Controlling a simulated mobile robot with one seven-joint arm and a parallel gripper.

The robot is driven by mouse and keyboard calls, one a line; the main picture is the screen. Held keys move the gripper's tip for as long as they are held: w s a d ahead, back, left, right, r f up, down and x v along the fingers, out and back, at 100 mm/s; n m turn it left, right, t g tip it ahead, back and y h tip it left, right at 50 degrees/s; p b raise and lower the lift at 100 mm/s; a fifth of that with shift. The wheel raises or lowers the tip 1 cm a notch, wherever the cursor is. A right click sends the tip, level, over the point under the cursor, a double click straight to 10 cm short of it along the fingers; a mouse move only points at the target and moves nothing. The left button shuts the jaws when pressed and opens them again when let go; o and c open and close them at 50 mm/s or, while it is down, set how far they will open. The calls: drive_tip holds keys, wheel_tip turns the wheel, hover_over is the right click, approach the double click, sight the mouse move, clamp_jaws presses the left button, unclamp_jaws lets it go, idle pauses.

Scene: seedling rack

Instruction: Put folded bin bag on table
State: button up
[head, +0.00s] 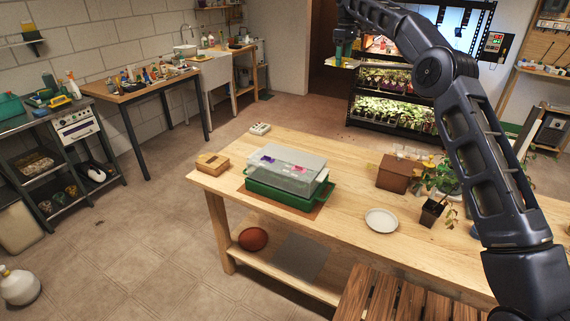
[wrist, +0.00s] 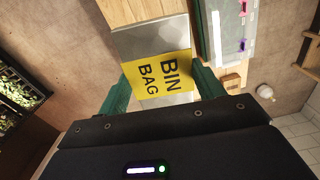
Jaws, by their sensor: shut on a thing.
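The folded bin bag (wrist: 158,76) is a flat grey packet with a yellow band printed BIN BAG. It lies between the green fingers of my gripper (wrist: 163,88) in the wrist view, and the gripper is shut on it. In the head view my gripper (head: 343,48) is high at the top, beyond the table's far edge, with the yellow of the bag (head: 342,64) just below the fingers. The long wooden table (head: 355,178) fills the middle of the head view. A strip of its wood (wrist: 145,8) shows at the top of the wrist view.
A lit seedling rack (head: 395,100) stands behind.

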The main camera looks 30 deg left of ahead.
drive_tip(key=s+a+f+n, duration=0.1)
drive_tip(key=s+a, duration=0.4)
drive_tip(key=a, duration=0.2)
wheel_tip(320, 180, down, 46)
drive_tip(key=shift+w+d+f, duration=0.1)
drive_tip(key=shift+f, duration=0.05)
idle(0.7)
drive_tip(key=o, duration=0.9)
drive_tip(key=shift+f, duration=0.1)
drive_tip(key=shift+o, duration=0.2)
wheel_tip(320, 180, up, 12)
drive_tip(key=shift+r, duration=0.2)
